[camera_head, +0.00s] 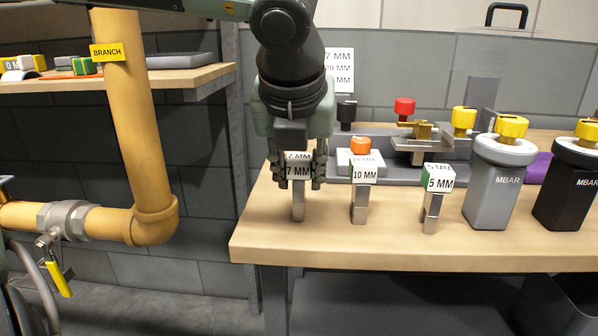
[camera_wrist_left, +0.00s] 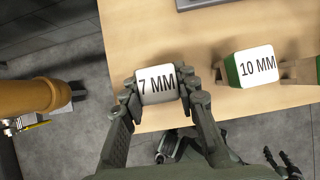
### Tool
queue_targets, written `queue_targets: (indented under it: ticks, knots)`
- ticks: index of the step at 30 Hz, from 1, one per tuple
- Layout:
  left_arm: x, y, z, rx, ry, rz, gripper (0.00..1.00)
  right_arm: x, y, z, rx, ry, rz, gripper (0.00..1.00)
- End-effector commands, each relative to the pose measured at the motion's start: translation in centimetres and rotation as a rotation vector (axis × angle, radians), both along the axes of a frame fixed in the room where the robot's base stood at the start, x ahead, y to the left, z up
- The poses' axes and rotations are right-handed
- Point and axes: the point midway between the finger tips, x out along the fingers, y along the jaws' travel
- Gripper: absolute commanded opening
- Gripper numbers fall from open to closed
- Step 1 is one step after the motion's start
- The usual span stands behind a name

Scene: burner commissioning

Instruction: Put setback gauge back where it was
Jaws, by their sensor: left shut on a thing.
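The 7 MM setback gauge (camera_head: 298,205) has a white labelled block on a grey metal stem. It is upright at the bench's left front. My left gripper (camera_head: 297,172) comes down from above and is shut on its block, with a finger on each side. The 7 MM label also shows between the fingers in the left wrist view (camera_wrist_left: 157,85). I cannot tell whether the stem's foot touches the bench. The 10 MM gauge (camera_head: 363,175) and 5 MM gauge (camera_head: 438,180) stand to its right.
The wooden bench (camera_head: 330,248) has bare room along its front edge. Behind the gauges is a grey fixture (camera_head: 400,172) with coloured knobs. A grey MBAR gauge (camera_head: 492,195) and a black one (camera_head: 568,200) stand right. A yellow pipe (camera_head: 135,120) rises at left.

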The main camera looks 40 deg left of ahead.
Motion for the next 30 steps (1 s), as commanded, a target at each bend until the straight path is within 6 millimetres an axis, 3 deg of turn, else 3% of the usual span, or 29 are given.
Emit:
queue_targets:
  ticks: [8, 9, 14, 26, 30]
  knots:
    - [0.0, 0.0, -0.2, 0.0, 0.0, 0.0, 0.0, 0.4, 0.3, 0.6, 0.003, -0.029, 0.01, 0.49]
    - [0.0, 0.0, -0.2, 0.0, 0.0, 0.0, 0.31, 0.4, 0.4, 0.7, 0.003, -0.031, 0.011, 0.49]
    - [0.0, 0.0, -0.2, 0.0, 0.0, 0.0, 0.5, 0.4, 0.3, 0.7, 0.002, -0.03, 0.011, 0.49]
    - [0.0, 0.0, 0.2, 0.0, 0.0, 0.0, 0.5, 0.1, 0.0, 0.4, -0.002, -0.006, 0.003, 0.49]
    - [-0.5, -0.4, 1.7, 0.002, -0.007, -0.001, 0.5, -0.2, -0.3, -0.3, -0.005, 0.015, -0.003, 0.49]
